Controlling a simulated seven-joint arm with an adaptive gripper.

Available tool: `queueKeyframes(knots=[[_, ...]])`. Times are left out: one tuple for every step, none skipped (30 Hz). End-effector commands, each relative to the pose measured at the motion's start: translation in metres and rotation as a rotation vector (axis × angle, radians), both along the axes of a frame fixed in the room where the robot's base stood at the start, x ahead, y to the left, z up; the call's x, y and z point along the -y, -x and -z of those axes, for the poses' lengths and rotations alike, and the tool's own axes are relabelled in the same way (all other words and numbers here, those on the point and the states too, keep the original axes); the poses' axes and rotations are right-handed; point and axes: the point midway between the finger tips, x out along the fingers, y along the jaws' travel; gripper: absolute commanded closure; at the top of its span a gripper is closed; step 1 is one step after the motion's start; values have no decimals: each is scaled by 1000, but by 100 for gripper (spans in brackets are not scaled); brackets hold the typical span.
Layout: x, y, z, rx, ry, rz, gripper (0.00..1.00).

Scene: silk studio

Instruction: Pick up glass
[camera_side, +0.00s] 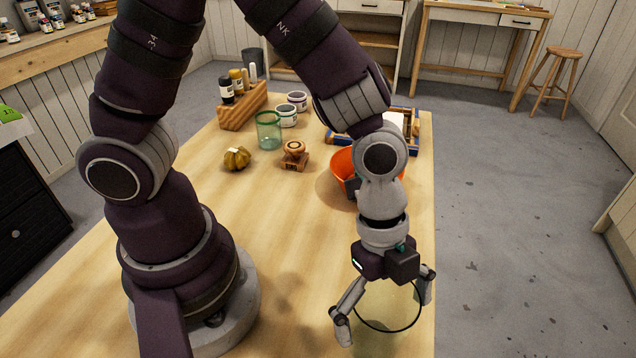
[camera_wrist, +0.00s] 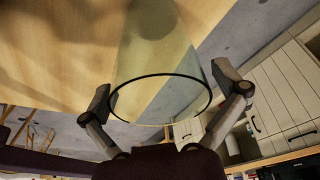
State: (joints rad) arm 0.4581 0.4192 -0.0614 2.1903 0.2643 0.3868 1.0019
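A clear glass with a thin dark rim (camera_side: 388,331) is at the front right of the table, under my gripper (camera_side: 384,312). In the side view little more than its rim shows. In the wrist view the pale, see-through glass (camera_wrist: 160,50) lies between my fingers, its rim towards the camera. My gripper (camera_wrist: 162,88) has its two fingers spread wide, one on each side of the rim. The fingertips are close to the glass; whether they touch it I cannot tell. The base of the glass is not clear to see.
Farther back stand a green-tinted tumbler (camera_side: 269,132), a yellow gourd-like object (camera_side: 237,159), a wooden piece (camera_side: 294,160), an orange bowl (camera_side: 342,172), paint jars (camera_side: 287,117) and a wooden rack (camera_side: 241,113). The table's right edge is close to my gripper.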

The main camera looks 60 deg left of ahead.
Motion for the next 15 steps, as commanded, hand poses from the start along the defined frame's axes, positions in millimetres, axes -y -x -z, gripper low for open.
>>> queueKeyframes(knots=[[0, 0, 0, 0, 0, 0, 16], [0, 0, 0, 0, 0, 0, 20], [0, 0, 0, 0, 0, 0, 25], [0, 0, 0, 0, 0, 0, 29], [0, 0, 0, 0, 0, 0, 33], [0, 0, 0, 0, 0, -1, 38], [0, 0, 0, 0, 0, 0, 42], [0, 0, 0, 0, 0, -1, 46], [0, 0, 0, 0, 0, -1, 51], [0, 0, 0, 0, 0, -1, 55], [0, 0, 0, 0, 0, -1, 59], [0, 0, 0, 0, 0, -1, 64], [0, 0, 0, 0, 0, -1, 68], [0, 0, 0, 0, 0, 0, 68], [0, 0, 0, 0, 0, 0, 68]])
